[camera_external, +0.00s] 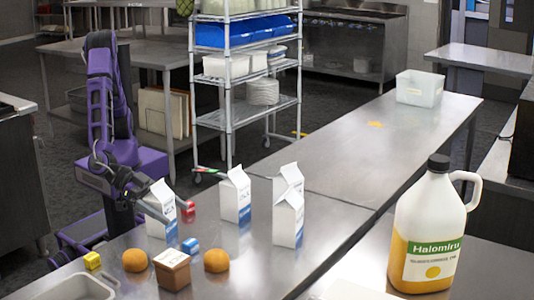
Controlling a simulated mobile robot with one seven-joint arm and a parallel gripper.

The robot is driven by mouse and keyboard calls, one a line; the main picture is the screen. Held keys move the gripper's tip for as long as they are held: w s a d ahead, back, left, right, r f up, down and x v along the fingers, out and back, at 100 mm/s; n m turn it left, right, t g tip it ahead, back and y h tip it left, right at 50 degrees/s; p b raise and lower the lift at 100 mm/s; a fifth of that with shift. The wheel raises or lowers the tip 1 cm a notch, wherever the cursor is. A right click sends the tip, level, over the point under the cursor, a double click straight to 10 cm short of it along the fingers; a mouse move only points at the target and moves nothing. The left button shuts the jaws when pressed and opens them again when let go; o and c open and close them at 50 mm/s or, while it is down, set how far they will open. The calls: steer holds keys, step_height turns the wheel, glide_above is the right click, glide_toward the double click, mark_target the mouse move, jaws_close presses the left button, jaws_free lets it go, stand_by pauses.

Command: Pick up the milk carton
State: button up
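Several white milk cartons with gable tops and blue lower bands stand upright on the steel table. The left carton (160,226) is closest to my arm. Another carton (236,198) stands to its right, and two more, a front one (287,221) and a back one (291,178), stand close together further right. My gripper (170,211) reaches in from the left at the left carton. Its fingers are spread, one across the carton's near side, the other past its far side. I cannot tell whether they touch it.
Near the left carton are a red block (188,209), a blue block (190,245), a yellow block (92,260), two orange round items (135,260) (217,260) and a brown box (172,272). A large jug (430,230) stands at right. The table's far stretch is mostly clear.

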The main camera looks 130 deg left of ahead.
jaws_close()
stand_by(0.3)
